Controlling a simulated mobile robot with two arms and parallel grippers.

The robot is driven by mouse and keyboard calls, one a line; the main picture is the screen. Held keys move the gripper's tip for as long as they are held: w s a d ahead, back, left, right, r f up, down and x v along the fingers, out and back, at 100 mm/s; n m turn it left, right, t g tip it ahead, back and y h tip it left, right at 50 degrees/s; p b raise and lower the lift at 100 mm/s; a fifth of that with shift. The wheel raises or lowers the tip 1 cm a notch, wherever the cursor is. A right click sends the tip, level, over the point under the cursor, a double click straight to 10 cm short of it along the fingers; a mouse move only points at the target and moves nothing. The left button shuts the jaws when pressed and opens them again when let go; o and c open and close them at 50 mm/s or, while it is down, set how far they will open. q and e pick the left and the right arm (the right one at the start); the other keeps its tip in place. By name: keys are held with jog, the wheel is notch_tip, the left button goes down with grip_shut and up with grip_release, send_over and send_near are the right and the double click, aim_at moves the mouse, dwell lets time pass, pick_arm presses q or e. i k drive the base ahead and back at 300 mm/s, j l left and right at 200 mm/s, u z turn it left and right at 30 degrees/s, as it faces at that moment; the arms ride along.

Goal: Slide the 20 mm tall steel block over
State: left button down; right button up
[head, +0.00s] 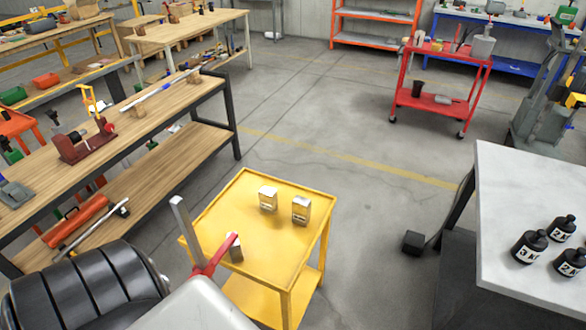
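Steel blocks stand on the top of a yellow cart (262,258). One block (268,198) is near the middle of the cart top, and a second block (301,210) is just right of it. The block markings are too small to read. My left gripper (200,225) reaches in from the bottom left over the cart's near-left edge. One grey finger shows upright. The other finger is not clear. My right gripper is out of view.
A white table (510,170) at the right holds black weights (528,246). A long wooden bench (150,125) with a red jack-like device (85,142) stands at the left. A red trolley (440,70) is further back. The cart's far and right top is mostly clear.

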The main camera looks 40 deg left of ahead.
aim_at(236, 250)
jog(key=i+u, duration=0.45)
jog(key=i+l+u, duration=0.1)
jog(key=i+u, duration=0.3)
jog(key=i+l+u, duration=0.25)
jog(key=i+u, duration=0.2)
jog(key=i+l+u, duration=0.3)
jog(key=u, duration=0.15)
